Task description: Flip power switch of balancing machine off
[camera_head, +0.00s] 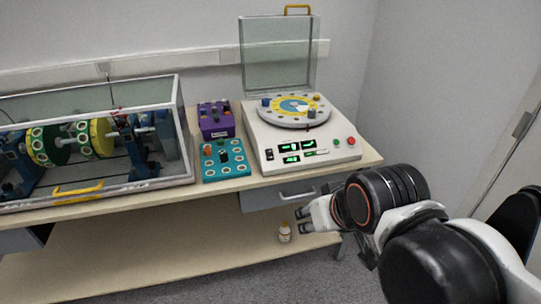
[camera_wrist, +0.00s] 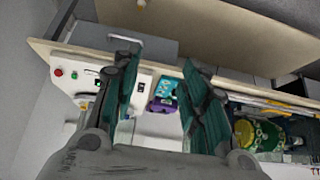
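The balancing machine (camera_head: 258,158) is a white box with a round turntable, lit green displays and a raised clear lid. A small black rocker switch (camera_head: 269,153) sits at the left of its front panel; its position is too small to read. Upside down in the wrist view, the machine (camera_wrist: 120,78) lies partly behind my fingers, with the dark switch (camera_wrist: 140,87) between them. My gripper (camera_head: 302,220) is in front of and below the tabletop edge, apart from the machine. Its two fingers (camera_wrist: 157,58) are spread, with nothing between them.
A green button (camera_head: 337,143) and a red button (camera_head: 350,141) are at the panel's right. A teal tray (camera_head: 224,173) and purple box (camera_head: 217,127) stand left of the machine. A drawer (camera_head: 275,198) and small bottle (camera_head: 285,233) are under the tabletop (camera_head: 330,170).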

